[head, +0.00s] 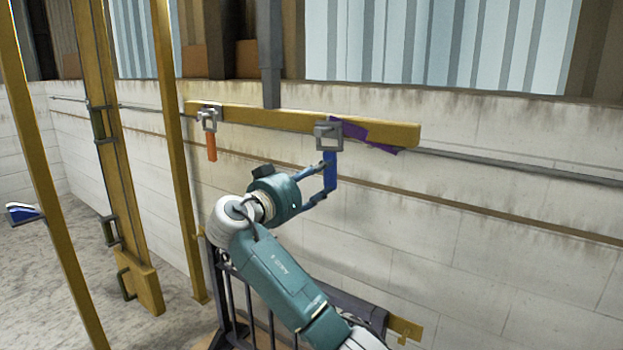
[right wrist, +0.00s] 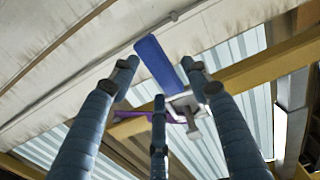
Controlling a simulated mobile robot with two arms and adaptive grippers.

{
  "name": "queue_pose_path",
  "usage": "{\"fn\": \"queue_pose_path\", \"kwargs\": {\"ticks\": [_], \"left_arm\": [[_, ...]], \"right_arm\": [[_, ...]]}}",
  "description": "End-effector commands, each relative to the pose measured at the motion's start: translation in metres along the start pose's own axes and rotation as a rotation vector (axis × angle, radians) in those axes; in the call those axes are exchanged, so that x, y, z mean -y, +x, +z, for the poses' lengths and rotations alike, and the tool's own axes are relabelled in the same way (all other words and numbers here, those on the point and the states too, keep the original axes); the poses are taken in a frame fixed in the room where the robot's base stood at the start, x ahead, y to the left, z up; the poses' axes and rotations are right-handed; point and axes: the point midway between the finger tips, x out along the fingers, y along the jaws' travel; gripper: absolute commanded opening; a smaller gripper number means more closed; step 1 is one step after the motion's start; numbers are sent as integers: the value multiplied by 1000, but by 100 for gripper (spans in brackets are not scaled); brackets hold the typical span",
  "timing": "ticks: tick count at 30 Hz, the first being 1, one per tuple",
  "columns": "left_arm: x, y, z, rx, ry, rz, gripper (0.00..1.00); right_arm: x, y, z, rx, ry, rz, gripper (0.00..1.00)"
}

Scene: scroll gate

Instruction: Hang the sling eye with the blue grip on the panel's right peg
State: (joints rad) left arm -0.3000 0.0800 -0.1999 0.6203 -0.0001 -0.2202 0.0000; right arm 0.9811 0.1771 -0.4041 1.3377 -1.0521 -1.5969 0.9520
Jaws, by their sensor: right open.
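The sling eye (head: 328,136) is a grey square ring at the right part of a yellow beam (head: 265,118), with its blue grip (head: 330,172) hanging straight down. In the right wrist view, the blue grip (right wrist: 158,60) and the grey eye (right wrist: 186,104) show against the beam. A small grey piece, perhaps the right peg (right wrist: 193,128), shows at the eye; I cannot tell whether it passes through. My right gripper (head: 320,182) is open, its fingers beside the blue grip; contact is unclear. My left gripper is not in view.
A second grey eye (head: 208,119) with an orange grip (head: 211,148) hangs at the beam's left. A purple strip (head: 362,133) lies by the blue-grip eye. Yellow posts (head: 178,150) stand left. The pale wall (head: 500,200) is close behind; the space right of my arm looks clear.

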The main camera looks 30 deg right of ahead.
Motion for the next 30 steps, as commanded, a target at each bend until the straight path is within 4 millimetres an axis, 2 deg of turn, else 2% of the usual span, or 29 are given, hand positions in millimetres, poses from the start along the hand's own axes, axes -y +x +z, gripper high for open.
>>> {"fn": "queue_pose_path", "kwargs": {"ticks": [2,16,30], "left_arm": [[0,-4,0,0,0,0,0],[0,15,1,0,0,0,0],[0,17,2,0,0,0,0]], "right_arm": [[-1,8,-2,-1,-2,3,47],[-1,42,1,1,0,2,47],[0,50,0,0,0,1,47]]}}
